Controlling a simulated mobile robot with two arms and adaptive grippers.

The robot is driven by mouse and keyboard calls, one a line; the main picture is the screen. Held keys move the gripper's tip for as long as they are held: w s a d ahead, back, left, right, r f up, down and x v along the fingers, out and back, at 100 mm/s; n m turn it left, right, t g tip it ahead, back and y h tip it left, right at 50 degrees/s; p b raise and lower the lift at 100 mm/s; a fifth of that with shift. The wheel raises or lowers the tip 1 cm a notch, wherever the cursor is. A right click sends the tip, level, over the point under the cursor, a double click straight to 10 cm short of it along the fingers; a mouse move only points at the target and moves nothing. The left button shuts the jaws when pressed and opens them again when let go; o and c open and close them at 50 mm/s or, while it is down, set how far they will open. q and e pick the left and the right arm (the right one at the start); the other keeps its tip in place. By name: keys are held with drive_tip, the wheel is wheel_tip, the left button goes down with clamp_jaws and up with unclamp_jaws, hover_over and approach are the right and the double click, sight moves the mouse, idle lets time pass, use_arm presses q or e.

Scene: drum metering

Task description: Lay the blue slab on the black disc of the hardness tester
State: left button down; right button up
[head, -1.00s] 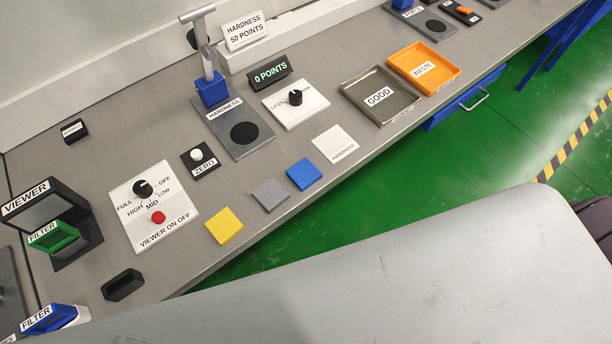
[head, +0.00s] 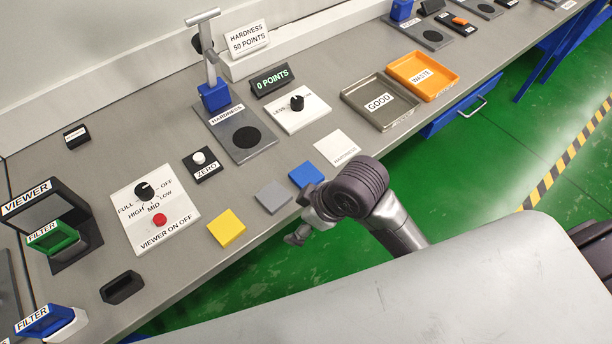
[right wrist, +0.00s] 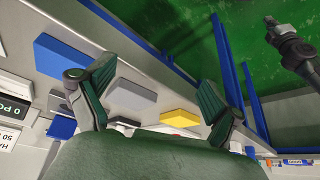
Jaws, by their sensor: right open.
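The blue slab (head: 306,174) lies flat near the front edge of the bench, and also shows at the left of the right wrist view (right wrist: 66,58). The hardness tester (head: 214,94) stands at the back, with a bare black disc (head: 246,137) on its grey base plate. My right gripper (head: 302,216) is open and empty at the bench's front edge, just in front of the blue and grey slabs. It also shows in the right wrist view (right wrist: 155,78), fingers spread. A dark arm part at that view's upper right seems to be my left arm; its jaws are unclear.
The grey slab (head: 273,197) and yellow slab (head: 226,228) lie left of the blue one. GOOD (head: 381,101) and WASTE (head: 424,75) trays stand to the right.

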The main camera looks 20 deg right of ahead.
drive_tip(key=w+a+r+n, duration=0.1)
drive_tip(key=n, duration=0.1)
drive_tip(key=w+a+r+n, duration=0.1)
drive_tip(key=w+n, duration=0.1)
drive_tip(key=shift+a+r+g, duration=0.25)
drive_tip(key=shift+r+g, duration=0.1)
drive_tip(key=shift+g, duration=0.05)
drive_tip(key=w+r+n, duration=0.1)
drive_tip(key=w+r+n+g, duration=0.1)
drive_tip(key=n, duration=0.1)
drive_tip(key=shift+w+a+r+n+h, duration=0.1)
drive_tip(key=shift+w+r+n+h, duration=0.15)
drive_tip(key=shift+r+n+h, duration=0.1)
drive_tip(key=w+d+r+n+h, duration=0.2)
drive_tip(key=w+d+r+n, duration=0.1)
wheel_tip(320, 180, up, 5)
drive_tip(key=n+g+h, duration=0.1)
drive_tip(key=n+g, duration=0.1)
hover_over(306, 175)
drive_tip(key=f, duration=0.7)
drive_tip(key=shift+w+d+f, duration=0.2)
drive_tip(key=shift+w+f, duration=0.05)
drive_tip(key=shift+w, duration=0.05)
drive_tip(key=f, duration=0.1)
drive_tip(key=f+p, duration=0.1)
drive_tip(key=f, duration=0.2)
drive_tip(key=shift+s+a+f, duration=0.1)
drive_tip(key=shift+s+f, duration=0.2)
drive_tip(key=shift+s, duration=0.05)
drive_tip(key=shift+f, duration=0.4)
